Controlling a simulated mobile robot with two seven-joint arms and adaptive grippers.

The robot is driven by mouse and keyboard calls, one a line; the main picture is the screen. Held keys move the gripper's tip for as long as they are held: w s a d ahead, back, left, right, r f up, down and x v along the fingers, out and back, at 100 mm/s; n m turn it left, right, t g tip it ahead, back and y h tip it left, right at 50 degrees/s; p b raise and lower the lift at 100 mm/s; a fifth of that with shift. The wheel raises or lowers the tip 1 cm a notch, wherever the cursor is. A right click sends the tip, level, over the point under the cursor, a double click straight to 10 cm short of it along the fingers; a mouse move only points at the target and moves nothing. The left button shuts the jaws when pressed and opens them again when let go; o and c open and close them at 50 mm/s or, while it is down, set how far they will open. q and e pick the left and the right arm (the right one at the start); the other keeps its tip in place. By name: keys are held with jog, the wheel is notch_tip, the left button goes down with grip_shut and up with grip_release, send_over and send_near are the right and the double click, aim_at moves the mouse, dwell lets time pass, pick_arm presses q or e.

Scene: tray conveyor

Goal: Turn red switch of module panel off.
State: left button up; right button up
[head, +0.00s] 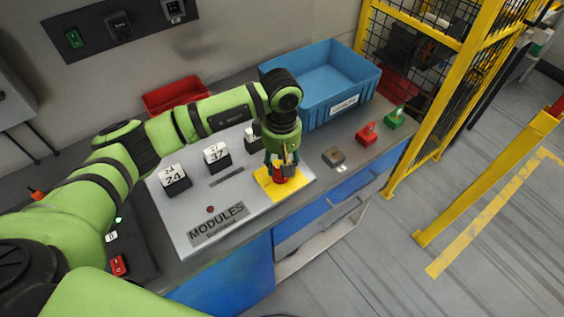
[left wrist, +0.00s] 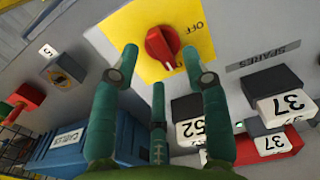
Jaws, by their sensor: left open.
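The red switch is a rotary knob on a yellow plate of the grey module panel (head: 182,235). In the left wrist view the red switch (left wrist: 161,44) shows clearly, with "OFF" printed at its upper right on the yellow plate (left wrist: 205,42). The knob's bar lies diagonally, and its lower right end points away from "OFF". In the head view the red switch (head: 278,179) is partly hidden by my left gripper (head: 281,168). In the left wrist view the left gripper's fingers (left wrist: 158,64) are spread and empty, just short of the knob. My right gripper is not in view.
Numbered black modules (head: 173,180) stand on the panel. A blue bin (head: 364,88) and red bin (head: 160,97) stand behind. A grey block (head: 333,156), red switch piece (head: 367,133) and green one (head: 394,118) sit to the right. Yellow fencing (head: 465,70) bounds the right side.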

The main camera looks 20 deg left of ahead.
aim_at(280, 175)
pick_arm(q)
jog(key=shift+f+p, duration=0.35)
jog(key=shift+f, duration=1)
grip_shut()
